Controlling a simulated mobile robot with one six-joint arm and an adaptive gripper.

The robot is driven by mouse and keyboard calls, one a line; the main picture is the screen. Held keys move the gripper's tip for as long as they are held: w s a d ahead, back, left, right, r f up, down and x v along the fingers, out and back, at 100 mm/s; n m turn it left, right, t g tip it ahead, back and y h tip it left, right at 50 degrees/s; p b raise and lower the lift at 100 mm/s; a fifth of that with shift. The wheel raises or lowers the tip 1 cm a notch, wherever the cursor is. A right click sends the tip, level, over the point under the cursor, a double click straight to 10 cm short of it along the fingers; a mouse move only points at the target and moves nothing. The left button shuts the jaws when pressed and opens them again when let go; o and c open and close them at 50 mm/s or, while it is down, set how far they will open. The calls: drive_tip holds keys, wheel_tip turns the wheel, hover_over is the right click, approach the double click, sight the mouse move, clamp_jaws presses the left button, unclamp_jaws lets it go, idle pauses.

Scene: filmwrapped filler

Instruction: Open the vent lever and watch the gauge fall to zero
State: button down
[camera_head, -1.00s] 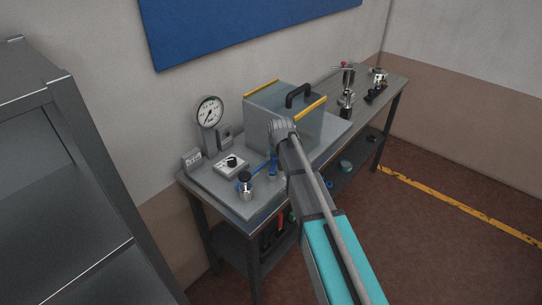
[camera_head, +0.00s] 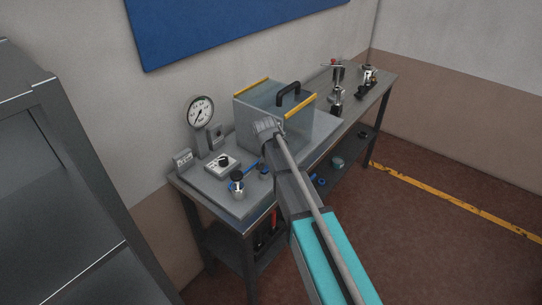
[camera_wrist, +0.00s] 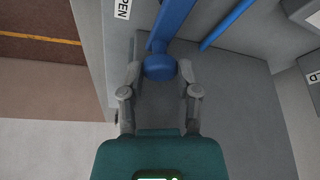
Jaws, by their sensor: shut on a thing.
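The blue vent lever (camera_wrist: 174,22) ends in a round blue knob in the wrist view, beside a white label of which "PEN" can be read. My gripper (camera_wrist: 160,70) has a finger on either side of this knob and is shut on it. In the head view, my arm hides the gripper; a bit of blue (camera_head: 265,168) shows beside the arm. The round white gauge (camera_head: 200,111) stands upright at the bench's left back. Its dark needle points to the lower left; the exact reading is too small to tell.
A grey box with a black handle and yellow edges (camera_head: 270,105) stands behind my wrist. A white dial block (camera_head: 222,165) and a small metal pot (camera_head: 238,186) sit at the left front. Metal fittings (camera_head: 338,92) stand at the bench's far end. A grey cabinet (camera_head: 60,200) is at left.

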drive_tip(key=shift+c, duration=1.8)
unclamp_jaws()
drive_tip(key=shift+w+a+n, duration=0.1)
drive_tip(key=shift+n, duration=0.2)
